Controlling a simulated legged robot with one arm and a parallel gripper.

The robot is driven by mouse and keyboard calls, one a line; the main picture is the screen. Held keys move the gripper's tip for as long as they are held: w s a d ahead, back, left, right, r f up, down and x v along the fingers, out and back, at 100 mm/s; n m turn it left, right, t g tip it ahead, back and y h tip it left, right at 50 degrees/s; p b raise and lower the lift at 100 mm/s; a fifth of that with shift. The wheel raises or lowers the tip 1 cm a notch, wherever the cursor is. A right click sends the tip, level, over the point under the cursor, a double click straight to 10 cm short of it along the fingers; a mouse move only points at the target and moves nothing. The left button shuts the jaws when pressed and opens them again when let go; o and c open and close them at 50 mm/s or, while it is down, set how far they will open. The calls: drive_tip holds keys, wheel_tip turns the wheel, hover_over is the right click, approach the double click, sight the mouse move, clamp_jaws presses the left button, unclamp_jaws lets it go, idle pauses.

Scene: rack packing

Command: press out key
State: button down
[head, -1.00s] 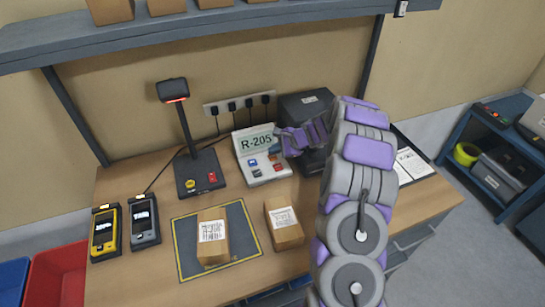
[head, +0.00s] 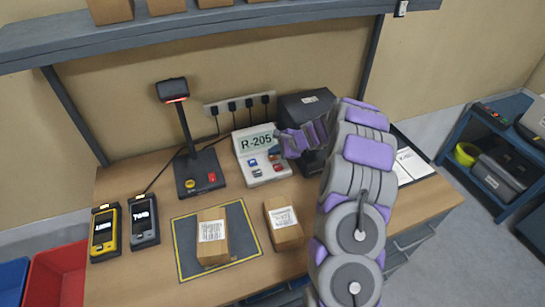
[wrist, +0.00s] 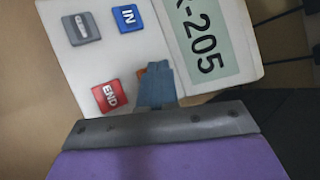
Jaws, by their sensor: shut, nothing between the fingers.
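A pale desk terminal (head: 243,146) on the table has a green display reading R-205 and several coloured keys. In the wrist view, the blue IN key (wrist: 127,18), a grey key (wrist: 82,28) and the red END key (wrist: 110,96) show clearly. An orange key (wrist: 141,73) is mostly hidden behind my fingers, so its label cannot be read. My gripper (wrist: 155,84) is shut and empty, with its blue-grey fingertips over the orange key. I cannot tell whether they touch it. In the head view my gripper (head: 276,152) reaches the terminal from the right.
A scanner stand (head: 200,173) is left of the terminal. Two cartons, one on a mat (head: 188,262) and one beside it (head: 285,235), stand in front. Yellow (head: 104,233) and grey (head: 144,220) handhelds lie left. A dark box (head: 302,108) stands behind my arm.

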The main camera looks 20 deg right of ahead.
sight(275, 157)
drive_tip(key=shift+f, duration=0.4)
idle(0.5)
drive_tip(key=shift+r, duration=0.15)
drive_tip(key=shift+r+p, duration=0.6)
drive_tip(key=shift+r, duration=0.05)
wheel_tip(275, 157, up, 5)
drive_tip(key=p, duration=0.3)
drive_tip(key=shift+p, duration=0.4)
idle(0.5)
